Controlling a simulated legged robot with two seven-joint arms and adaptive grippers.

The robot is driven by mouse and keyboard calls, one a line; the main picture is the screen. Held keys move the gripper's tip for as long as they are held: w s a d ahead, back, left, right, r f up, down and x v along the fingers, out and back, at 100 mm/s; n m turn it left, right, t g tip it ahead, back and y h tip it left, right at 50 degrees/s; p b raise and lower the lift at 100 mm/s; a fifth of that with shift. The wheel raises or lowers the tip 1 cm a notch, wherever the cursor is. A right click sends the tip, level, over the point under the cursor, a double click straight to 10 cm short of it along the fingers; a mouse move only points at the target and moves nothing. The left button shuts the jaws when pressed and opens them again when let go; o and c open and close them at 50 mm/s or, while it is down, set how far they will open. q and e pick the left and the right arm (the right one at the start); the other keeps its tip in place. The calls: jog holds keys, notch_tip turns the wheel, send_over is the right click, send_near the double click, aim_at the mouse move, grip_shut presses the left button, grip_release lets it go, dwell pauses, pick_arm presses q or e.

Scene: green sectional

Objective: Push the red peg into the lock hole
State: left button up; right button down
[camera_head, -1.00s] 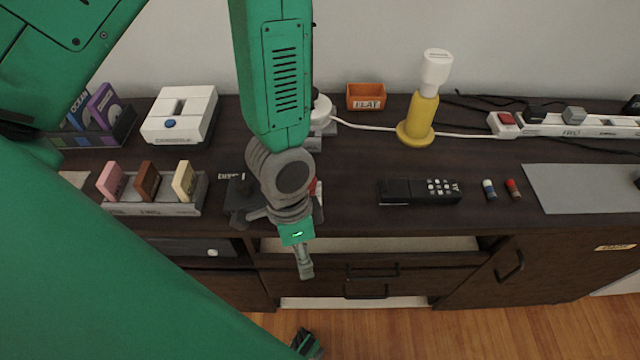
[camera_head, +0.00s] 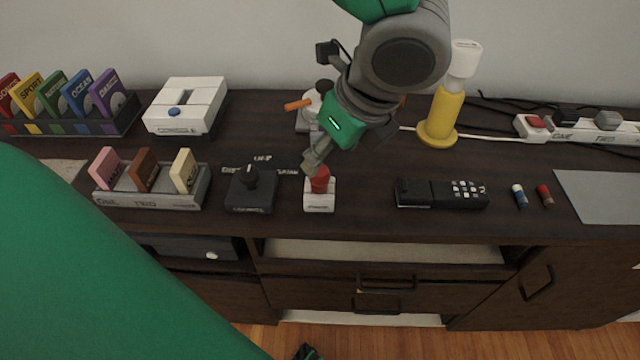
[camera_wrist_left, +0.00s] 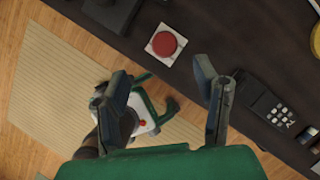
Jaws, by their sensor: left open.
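A red round-topped piece (camera_head: 320,181) stands on a small white block (camera_head: 319,203) near the cabinet's front edge. From above, its round top (camera_wrist_left: 164,43) shows in the left wrist view with the white base around it. A small red cylinder (camera_head: 545,196) lies farther right; I cannot tell which of the two is the peg. No lock hole can be made out. My left gripper (camera_head: 315,160) is open and empty, close above and behind the red-topped piece. In the wrist view its fingers (camera_wrist_left: 165,93) are spread apart, with the piece beyond them. My right gripper is not seen.
A black joystick (camera_head: 251,187) stands just left of the white block. A cartridge rack (camera_head: 150,199) is farther left, with a white console (camera_head: 185,108) behind. A black remote (camera_head: 440,193) lies right, and a yellow lamp-like stand (camera_head: 440,118) rises behind it.

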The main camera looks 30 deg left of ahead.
aim_at(324, 172)
pick_arm(q)
jog(key=b+x, duration=0.1)
jog(key=x, duration=0.3)
jog(key=shift+a+f, duration=0.1)
jog(key=shift+f, duration=0.05)
jog(key=shift+w+f+b, duration=0.15)
jog(key=shift+f+b, duration=0.15)
jog(key=shift+f, duration=0.15)
jog(key=b+x, duration=0.2)
jog(key=x, duration=0.1)
jog(key=shift+w+f, duration=0.35)
jog(key=shift+a+f, duration=0.3)
jog(key=shift+d+r, duration=0.1)
jog(key=shift+d, duration=0.05)
grip_shut()
